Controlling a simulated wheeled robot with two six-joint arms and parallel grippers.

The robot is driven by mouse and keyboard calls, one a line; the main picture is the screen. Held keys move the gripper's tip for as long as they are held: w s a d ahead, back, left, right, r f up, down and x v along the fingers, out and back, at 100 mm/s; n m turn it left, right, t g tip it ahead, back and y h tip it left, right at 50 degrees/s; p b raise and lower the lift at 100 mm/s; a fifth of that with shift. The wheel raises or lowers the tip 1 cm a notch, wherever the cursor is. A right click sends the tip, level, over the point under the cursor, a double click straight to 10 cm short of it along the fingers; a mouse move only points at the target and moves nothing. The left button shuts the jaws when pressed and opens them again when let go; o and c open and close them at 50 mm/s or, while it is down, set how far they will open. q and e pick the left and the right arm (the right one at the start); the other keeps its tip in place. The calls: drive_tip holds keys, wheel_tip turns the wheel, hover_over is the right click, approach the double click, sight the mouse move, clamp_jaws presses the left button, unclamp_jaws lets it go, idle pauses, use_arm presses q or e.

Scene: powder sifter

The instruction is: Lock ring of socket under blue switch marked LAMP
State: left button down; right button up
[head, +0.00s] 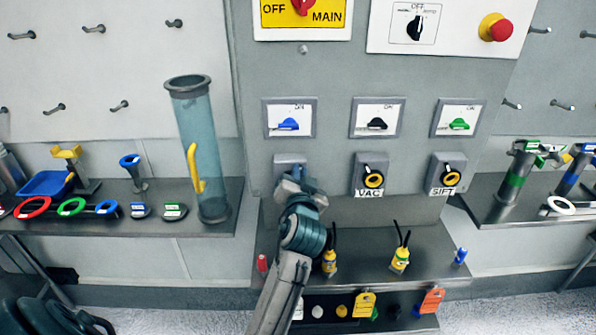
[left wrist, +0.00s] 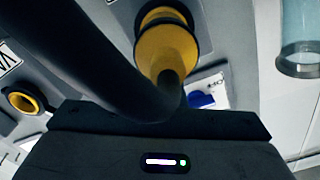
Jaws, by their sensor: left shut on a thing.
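The blue switch (head: 288,125) sits in a white panel; its label is too small to read. The socket (head: 285,160) below it is mostly hidden behind my left gripper (head: 298,180). In the left wrist view, a yellow plug with a yellow ring (left wrist: 163,45) stands at the panel, with a thick black cable curving from it. The blue switch (left wrist: 201,99) shows just beside it. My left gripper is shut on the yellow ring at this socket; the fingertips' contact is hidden. Whether the ring is turned cannot be told. My right gripper is not in view.
Sockets marked VAC (head: 373,178) and SIFT (head: 450,177) hold yellow rings to the right. Yellow bottle-like pieces with black leads (head: 400,259) stand on the lower shelf (head: 360,262). A clear blue tube (head: 206,150) stands on the left shelf.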

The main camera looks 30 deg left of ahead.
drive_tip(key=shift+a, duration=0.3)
use_arm(q)
drive_tip(key=c, duration=1.5)
unclamp_jaws()
drive_tip(key=shift+w+a+f, duration=0.1)
drive_tip(key=shift+w, duration=0.05)
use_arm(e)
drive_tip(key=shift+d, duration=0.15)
